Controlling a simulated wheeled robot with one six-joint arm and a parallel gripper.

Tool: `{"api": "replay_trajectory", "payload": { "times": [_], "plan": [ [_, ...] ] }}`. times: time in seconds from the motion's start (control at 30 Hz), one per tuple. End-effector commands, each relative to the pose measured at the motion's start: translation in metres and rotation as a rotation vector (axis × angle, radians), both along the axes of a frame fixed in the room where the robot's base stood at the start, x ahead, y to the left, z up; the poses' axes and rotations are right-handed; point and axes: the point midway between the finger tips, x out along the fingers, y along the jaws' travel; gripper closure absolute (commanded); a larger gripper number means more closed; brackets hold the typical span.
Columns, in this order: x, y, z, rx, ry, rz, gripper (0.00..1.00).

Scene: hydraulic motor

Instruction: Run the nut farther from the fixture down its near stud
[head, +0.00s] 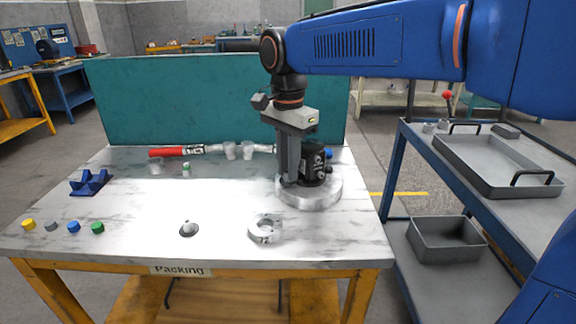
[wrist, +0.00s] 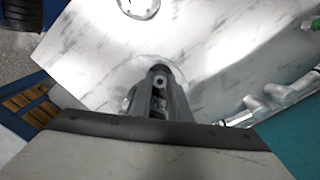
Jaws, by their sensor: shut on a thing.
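The black hydraulic motor (head: 320,165) stands on a round silver fixture (head: 310,199) at the table's right side in the head view. My gripper (head: 289,180) points straight down at the motor's left side, with its fingertips low over the fixture. In the wrist view my gripper (wrist: 160,72) is shut, with a small grey piece between its fingers. I take this piece for the nut, but its outline is too small to make out. The stud and the other nut are hidden by the fingers and the motor, so the nut's height on the stud cannot be told.
A pale ring-shaped part (head: 265,229) and a small domed part (head: 188,229) lie in front. A red-handled wrench (head: 172,152) and grey fittings (head: 239,151) lie behind. Coloured caps and a blue holder (head: 90,183) are at left. A teal panel (head: 190,100) closes the back.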

Motion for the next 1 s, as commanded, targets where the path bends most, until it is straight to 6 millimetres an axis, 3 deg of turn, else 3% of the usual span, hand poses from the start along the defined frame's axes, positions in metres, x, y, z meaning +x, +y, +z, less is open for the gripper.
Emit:
{"api": "replay_trajectory", "payload": {
  "times": [0.07,0.1,0.13,0.53,1.0],
  "plan": [
    [0.0,0.0,0.0,0.001,-0.001,0.0,1.0],
    [0.0,0.0,0.0,0.001,-0.001,0.0,0.79],
    [0.0,0.0,0.0,0.001,-0.001,0.0,0.73],
    [0.0,0.0,0.002,0.001,-0.001,0.001,0.73],
    [0.0,0.0,0.024,0.001,-0.001,0.002,0.73]
  ]
}}
